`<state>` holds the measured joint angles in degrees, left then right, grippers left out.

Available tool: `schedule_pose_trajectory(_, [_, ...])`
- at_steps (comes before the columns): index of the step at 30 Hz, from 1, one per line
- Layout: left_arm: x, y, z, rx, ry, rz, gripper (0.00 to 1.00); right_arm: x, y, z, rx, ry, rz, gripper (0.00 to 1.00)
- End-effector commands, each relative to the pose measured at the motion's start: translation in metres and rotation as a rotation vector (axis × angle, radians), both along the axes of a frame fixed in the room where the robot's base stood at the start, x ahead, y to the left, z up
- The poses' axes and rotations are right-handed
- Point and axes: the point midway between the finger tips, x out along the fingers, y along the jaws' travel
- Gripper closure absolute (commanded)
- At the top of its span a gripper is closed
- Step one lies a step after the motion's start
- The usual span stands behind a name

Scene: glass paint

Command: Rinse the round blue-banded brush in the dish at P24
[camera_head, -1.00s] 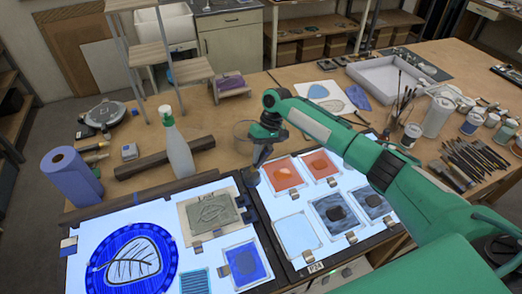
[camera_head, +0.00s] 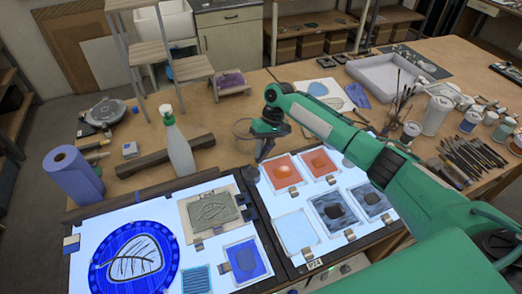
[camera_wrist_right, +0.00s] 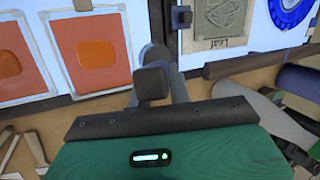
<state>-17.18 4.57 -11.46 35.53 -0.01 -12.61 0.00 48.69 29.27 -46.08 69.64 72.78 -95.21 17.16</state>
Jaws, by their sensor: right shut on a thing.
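My right gripper (camera_head: 264,148) is shut just above the back edge of the lit panels, at the near right side of a clear round dish (camera_head: 241,130). It partly covers the dish. I take the thing in it to be the brush, but its round shape and blue band cannot be made out. In the right wrist view the dark fingers (camera_wrist_right: 152,82) show from behind, and their grip is hidden. My left gripper is not in view.
A spray bottle (camera_head: 176,145) and a dark bar (camera_head: 150,165) stand left of the gripper. A blue roll (camera_head: 73,175) is at the far left. Orange glass tiles (camera_head: 282,171) lie close by on the panel. Jars (camera_head: 410,134) and several brushes (camera_head: 470,157) lie at right.

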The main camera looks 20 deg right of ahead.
Motion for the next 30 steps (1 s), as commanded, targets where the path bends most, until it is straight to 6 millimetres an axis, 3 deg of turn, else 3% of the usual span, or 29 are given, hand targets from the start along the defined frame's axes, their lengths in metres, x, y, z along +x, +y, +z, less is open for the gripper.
schedule_pose_trajectory(16, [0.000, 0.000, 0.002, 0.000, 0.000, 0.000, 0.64, -0.004, -0.009, 0.027, 0.000, -0.001, 0.000, 1.00])
schedule_pose_trajectory(30, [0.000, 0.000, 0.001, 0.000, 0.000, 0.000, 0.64, -0.004, -0.009, 0.066, 0.000, -0.001, 0.000, 1.00])
